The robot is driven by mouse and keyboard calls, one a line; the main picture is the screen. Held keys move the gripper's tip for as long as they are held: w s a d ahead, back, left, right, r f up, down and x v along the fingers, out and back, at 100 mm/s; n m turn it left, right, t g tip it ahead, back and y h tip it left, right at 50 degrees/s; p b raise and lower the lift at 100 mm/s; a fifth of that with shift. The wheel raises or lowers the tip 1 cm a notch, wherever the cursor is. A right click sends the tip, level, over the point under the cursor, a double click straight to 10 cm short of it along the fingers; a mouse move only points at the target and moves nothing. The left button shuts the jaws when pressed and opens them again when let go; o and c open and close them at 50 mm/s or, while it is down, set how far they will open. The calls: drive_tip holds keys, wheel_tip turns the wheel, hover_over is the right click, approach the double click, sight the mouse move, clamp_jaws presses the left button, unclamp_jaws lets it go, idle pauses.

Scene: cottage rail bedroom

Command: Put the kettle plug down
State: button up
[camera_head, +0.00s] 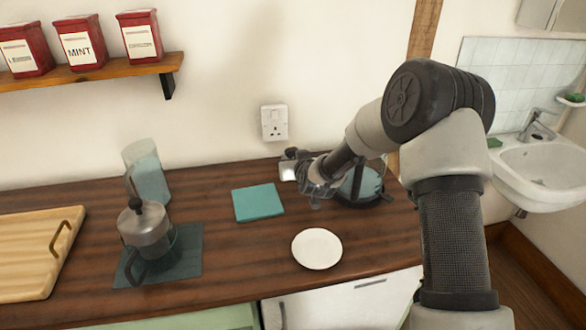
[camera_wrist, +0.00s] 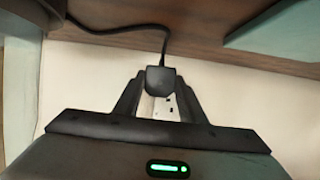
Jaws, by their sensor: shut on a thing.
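The black kettle plug (camera_wrist: 160,80) is between the two fingers of my gripper (camera_wrist: 158,92) in the wrist view, and the gripper is shut on it. A black cable runs from the plug along the counter edge. The white wall socket (camera_head: 274,122) has its holes uncovered in the head view, so the plug is out of it. In the head view my gripper (camera_head: 292,157) is low by the wall, below the socket, and my arm partly hides it. The glass kettle (camera_head: 360,184) on its dark base stands just right of my gripper, partly behind my arm.
Bare wood lies between the teal square and the saucer.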

wheel_tip(320, 180, down, 3)
drive_tip(key=shift+f, duration=0.1)
drive_tip(key=shift+f+b, duration=0.25)
drive_tip(key=shift+b, duration=0.25)
drive_tip(key=shift+f+b, duration=0.25)
drive_tip(key=shift+b, duration=0.15)
drive_tip(key=o, duration=1.1)
drive_tip(key=shift+c, duration=0.2)
